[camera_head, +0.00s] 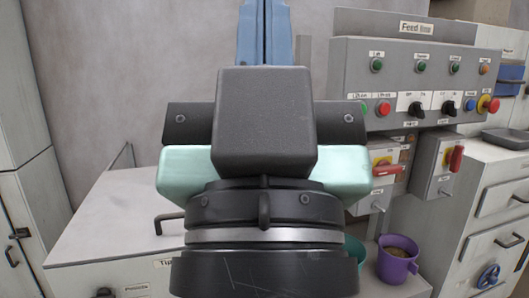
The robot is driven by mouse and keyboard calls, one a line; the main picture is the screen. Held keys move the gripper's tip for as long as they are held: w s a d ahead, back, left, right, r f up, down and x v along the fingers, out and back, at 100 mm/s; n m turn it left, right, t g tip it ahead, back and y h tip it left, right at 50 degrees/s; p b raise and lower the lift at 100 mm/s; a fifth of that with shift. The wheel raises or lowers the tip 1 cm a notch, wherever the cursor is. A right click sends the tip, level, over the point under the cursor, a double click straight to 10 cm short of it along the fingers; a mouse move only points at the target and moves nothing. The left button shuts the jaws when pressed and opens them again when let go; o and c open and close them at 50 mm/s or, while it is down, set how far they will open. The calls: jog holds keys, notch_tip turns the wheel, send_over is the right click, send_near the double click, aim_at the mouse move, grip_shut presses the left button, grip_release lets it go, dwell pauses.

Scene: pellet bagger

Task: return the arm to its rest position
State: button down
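My own arm (265,215) fills the middle of the view, close to the camera. Its parts are a black round base with a metal ring, pale mint covers, a black crosspiece with bolts and a dark grey block on top. I make out no gripper fingers in this view, so whether my gripper is open or shut, or holds anything, does not show. The arm hides the middle of the bench and part of the machine behind it.
A grey control panel (400,82) with buttons and knobs stands behind at right. Below it are red-handled switch boxes (436,165). A purple mug (398,265) with grainy contents stands low right. A blue upright (264,35) rises behind my arm. A pale bench top (110,225) is at left.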

notch_tip(320, 180, up, 23)
jog(key=p, duration=2)
jog(key=shift+f, duration=0.15)
